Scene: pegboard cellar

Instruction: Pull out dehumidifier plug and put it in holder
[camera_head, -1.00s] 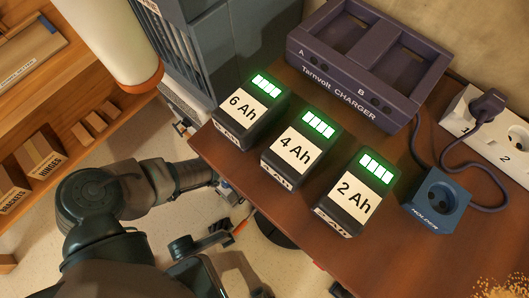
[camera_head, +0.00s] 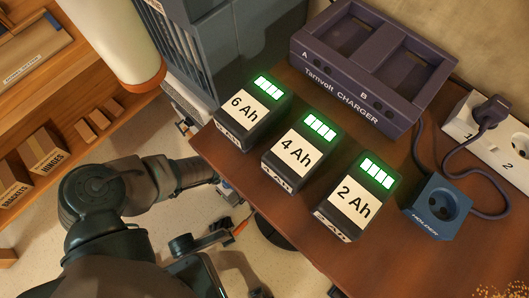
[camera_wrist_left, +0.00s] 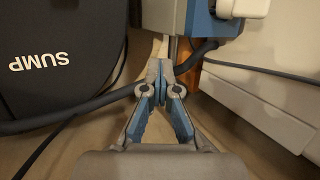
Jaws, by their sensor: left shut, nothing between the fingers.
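A dark purple plug (camera_head: 491,112) sits in socket 1 of the white power strip (camera_head: 462,122) at the right. Its dark cable loops down behind the blue holder (camera_head: 437,207), which stands on the brown bench with an empty round recess. I cannot tell from the frames whether this plug belongs to the dehumidifier. My left gripper (camera_wrist_left: 160,78) is shut and empty in the left wrist view, in front of a dark hose. In the head view my left arm reaches toward the bench's left edge, and its fingers are not clearly visible. My right gripper is not in view.
Three battery packs (camera_head: 294,153) stand in a row on the bench (camera_head: 400,262), before a purple charger (camera_head: 370,70). A large grey-blue cabinet (camera_head: 235,50) is behind the bench's left end. A dark SUMP lid (camera_wrist_left: 50,55) lies left of my left gripper.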

